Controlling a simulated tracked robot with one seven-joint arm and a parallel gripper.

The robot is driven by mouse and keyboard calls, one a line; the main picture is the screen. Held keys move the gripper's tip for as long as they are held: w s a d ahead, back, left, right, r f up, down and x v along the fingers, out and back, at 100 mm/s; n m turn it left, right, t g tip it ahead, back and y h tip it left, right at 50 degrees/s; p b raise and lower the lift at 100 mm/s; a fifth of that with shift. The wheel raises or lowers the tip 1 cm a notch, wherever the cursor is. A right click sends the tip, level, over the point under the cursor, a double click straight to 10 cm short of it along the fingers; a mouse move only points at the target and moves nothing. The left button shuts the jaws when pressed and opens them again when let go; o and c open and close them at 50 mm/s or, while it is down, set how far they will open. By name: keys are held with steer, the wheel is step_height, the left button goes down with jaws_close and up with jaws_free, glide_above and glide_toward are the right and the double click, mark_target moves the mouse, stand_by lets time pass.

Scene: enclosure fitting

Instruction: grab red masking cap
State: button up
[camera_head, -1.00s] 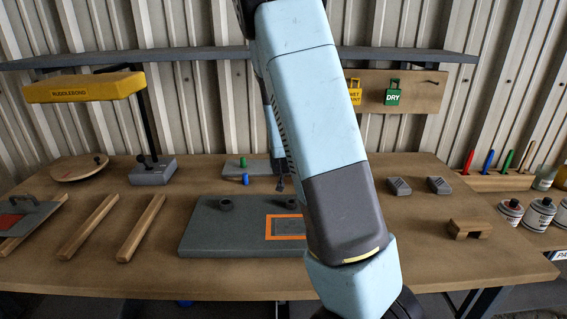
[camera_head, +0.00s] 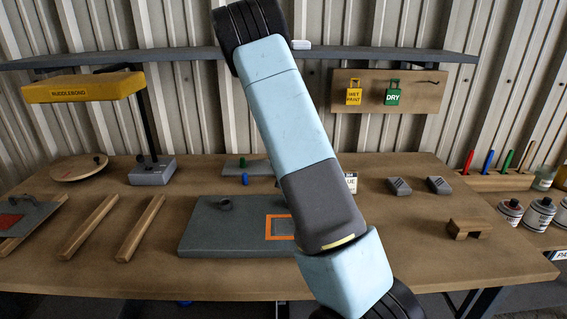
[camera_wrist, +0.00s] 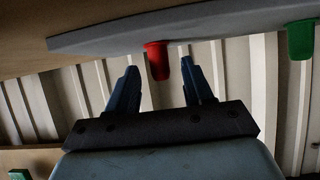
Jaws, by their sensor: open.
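The red masking cap (camera_wrist: 158,60) shows in the wrist view, on a grey plate (camera_wrist: 200,24) that runs along the picture's top. My gripper (camera_wrist: 157,68) is open, its two dark fingers on either side of the cap in the picture. I cannot tell whether the cap is fully between the fingers in depth, but a gap shows on each side. In the head view, my arm hides the gripper and the red cap. The grey plate also shows there (camera_head: 232,170), partly covered by my arm.
A green cap (camera_wrist: 300,40) stands on the same plate, and a blue cap (camera_head: 245,179) shows in the head view. A large grey panel with an orange outline (camera_head: 215,235) lies in front. A yellow lamp (camera_head: 85,88) stands at left, and wooden strips (camera_head: 140,228) lie nearby.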

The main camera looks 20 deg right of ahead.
steer(key=shift+x, duration=1.3)
jaws_close()
